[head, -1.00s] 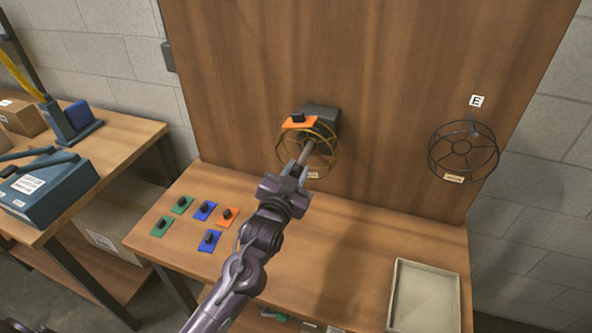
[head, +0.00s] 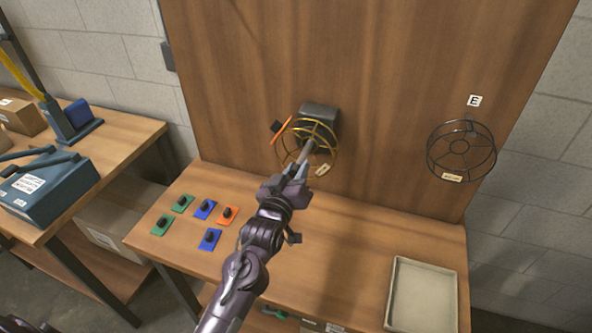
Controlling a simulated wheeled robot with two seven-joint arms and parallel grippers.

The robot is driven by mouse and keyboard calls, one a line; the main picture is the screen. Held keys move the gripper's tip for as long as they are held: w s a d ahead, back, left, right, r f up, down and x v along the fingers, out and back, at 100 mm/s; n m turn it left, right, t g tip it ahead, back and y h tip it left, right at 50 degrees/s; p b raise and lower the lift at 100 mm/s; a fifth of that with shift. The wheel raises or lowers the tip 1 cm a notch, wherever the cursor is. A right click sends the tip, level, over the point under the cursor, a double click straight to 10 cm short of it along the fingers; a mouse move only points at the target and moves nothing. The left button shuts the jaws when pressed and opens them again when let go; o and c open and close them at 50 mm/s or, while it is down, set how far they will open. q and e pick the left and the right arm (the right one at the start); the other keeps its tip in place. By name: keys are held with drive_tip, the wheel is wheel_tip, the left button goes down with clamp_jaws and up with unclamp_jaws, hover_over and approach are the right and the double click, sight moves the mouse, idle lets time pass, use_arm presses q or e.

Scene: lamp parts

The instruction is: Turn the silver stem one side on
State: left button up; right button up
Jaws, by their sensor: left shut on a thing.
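The silver stem (head: 307,151) sticks out from a dark box (head: 322,111) on the upright wooden board. A brass wire cage (head: 337,143) surrounds the stem. An orange plate (head: 284,130) with a black knob (head: 276,126) sits at the cage's upper left, tilted nearly edge-on. A small cream tag (head: 323,170) hangs at the cage's lower right. My left gripper (head: 298,171) is shut on the outer end of the stem, and its jaws partly hide that end. My right gripper is not in view.
A dark wire cage (head: 461,172) under an "E" label (head: 474,101) hangs at the board's right. Several coloured plates with black knobs, such as a blue one (head: 210,239), lie on the bench's left. An empty tray (head: 398,300) lies at its right front.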

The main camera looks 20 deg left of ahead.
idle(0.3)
use_arm(q)
drive_tip(key=o, duration=1)
drive_tip(key=shift+s+f+b, duration=0.15)
drive_tip(key=shift+s+b, duration=0.15)
drive_tip(key=shift+s, duration=0.15)
drive_tip(key=s+b, duration=0.1)
drive_tip(key=s, duration=0.2)
drive_tip(key=s+b, duration=0.1)
drive_tip(key=s, duration=0.3)
drive_tip(key=shift+a+r, duration=0.15)
drive_tip(key=shift+r, duration=0.05)
